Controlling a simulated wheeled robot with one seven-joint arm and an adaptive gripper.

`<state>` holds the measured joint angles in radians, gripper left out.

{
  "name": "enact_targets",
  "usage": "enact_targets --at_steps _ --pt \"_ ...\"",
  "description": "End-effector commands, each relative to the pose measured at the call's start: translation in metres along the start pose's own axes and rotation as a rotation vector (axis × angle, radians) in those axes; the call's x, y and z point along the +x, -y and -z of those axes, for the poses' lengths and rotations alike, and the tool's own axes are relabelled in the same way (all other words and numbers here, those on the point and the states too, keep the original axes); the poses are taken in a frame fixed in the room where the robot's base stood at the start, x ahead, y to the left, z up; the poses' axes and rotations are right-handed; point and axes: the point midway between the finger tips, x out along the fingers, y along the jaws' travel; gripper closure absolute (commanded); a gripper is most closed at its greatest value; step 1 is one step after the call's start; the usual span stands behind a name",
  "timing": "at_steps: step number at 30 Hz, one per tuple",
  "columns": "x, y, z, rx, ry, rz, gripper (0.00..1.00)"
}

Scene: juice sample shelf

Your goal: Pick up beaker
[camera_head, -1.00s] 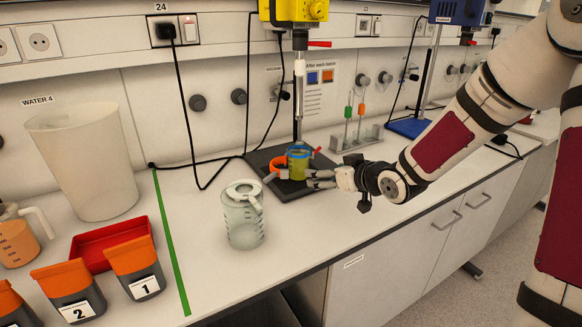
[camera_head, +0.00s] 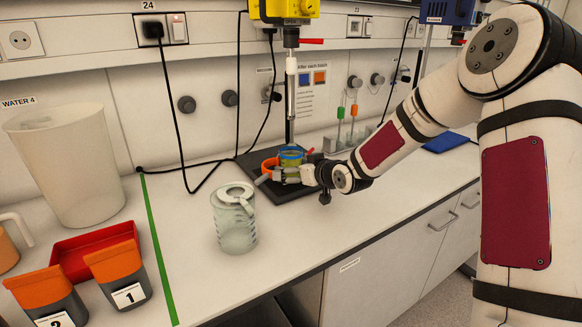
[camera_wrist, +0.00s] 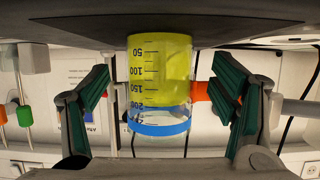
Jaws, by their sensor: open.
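The beaker (camera_head: 291,158) stands on the black base plate (camera_head: 283,193) of the yellow-headed stirrer, below its shaft. It holds yellow-green liquid and has a blue band near its rim. In the wrist view the beaker (camera_wrist: 160,85) appears upside down, with its graduation marks facing me. My gripper (camera_head: 290,173) is open at the beaker. In the wrist view its two green-padded fingers (camera_wrist: 157,105) stand on either side of the beaker, with a visible gap on each side. An orange part (camera_head: 270,168) sits just left of the beaker.
The yellow stirrer head (camera_head: 288,10) and its shaft (camera_head: 290,95) are directly above the beaker. A lidded clear jug (camera_head: 234,220) stands to the front left. A rack with orange and green sticks (camera_head: 347,138) is behind my arm. The counter right of the jug is clear.

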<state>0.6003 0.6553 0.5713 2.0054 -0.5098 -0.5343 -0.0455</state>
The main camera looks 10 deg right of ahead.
Motion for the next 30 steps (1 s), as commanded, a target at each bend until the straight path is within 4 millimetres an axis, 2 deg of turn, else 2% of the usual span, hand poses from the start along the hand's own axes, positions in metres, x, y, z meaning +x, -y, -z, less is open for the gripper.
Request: enact_targets --at_steps 4,12,13,14,21,30 --pt "0.017 0.0 -0.001 0.001 0.001 0.001 0.21" --pt "0.02 -0.001 0.0 0.001 0.001 -0.001 0.21" --pt "0.02 -0.001 0.0 0.0 0.001 -0.001 0.23" --pt "0.019 -0.001 0.0 0.0 0.001 -0.001 0.3" --pt "0.019 0.0 0.0 0.0 0.001 0.0 0.83" --pt "0.019 0.0 0.001 0.0 -0.001 0.0 0.84"
